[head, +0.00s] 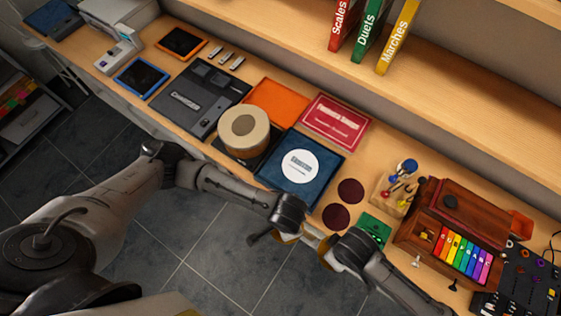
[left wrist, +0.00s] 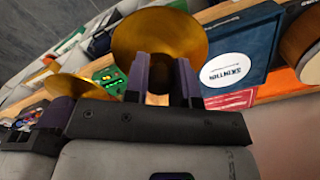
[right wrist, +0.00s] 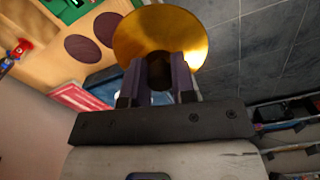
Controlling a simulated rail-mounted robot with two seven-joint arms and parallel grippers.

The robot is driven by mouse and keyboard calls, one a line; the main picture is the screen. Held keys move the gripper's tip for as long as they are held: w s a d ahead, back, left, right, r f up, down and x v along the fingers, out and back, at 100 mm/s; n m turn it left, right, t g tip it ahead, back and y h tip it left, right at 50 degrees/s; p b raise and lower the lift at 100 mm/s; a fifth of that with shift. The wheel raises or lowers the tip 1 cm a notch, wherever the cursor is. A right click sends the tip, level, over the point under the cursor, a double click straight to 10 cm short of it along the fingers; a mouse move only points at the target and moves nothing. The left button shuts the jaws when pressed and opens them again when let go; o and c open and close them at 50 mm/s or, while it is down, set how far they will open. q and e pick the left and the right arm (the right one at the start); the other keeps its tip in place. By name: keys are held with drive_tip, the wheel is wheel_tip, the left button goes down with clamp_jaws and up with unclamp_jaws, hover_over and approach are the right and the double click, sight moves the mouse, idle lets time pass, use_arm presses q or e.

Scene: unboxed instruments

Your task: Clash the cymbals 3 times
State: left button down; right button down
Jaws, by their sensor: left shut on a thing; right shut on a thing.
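My left gripper (left wrist: 160,78) is shut on a round gold cymbal (left wrist: 160,32), seen face-on beyond the fingers in the left wrist view. My right gripper (right wrist: 158,76) is shut on a second gold cymbal (right wrist: 162,32). In the left wrist view this second cymbal (left wrist: 80,88) shows at the left, apart from the first. In the head view both cymbals are mostly hidden by the wrists, at the front edge of the table. Their exact spacing is hard to tell there.
A wooden case with coloured bars (head: 462,252) stands right. Open floor (head: 210,260) lies in front.

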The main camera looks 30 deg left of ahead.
sight(326, 247)
use_arm(q)
drive_tip(key=m, duration=0.1)
drive_tip(key=w+m, duration=0.1)
drive_tip(key=m, duration=0.1)
drive_tip(key=shift+w+a+f, duration=0.1)
drive_tip(key=shift+a+f, duration=0.1)
drive_tip(key=shift+f, duration=0.2)
drive_tip(key=shift+w+d+m, duration=0.1)
drive_tip(key=shift+w+m, duration=0.1)
drive_tip(key=shift+m, duration=2.2)
use_arm(e)
drive_tip(key=shift+a, duration=0.1)
use_arm(q)
drive_tip(key=shift+d, duration=0.2)
use_arm(e)
drive_tip(key=shift+a, duration=0.15)
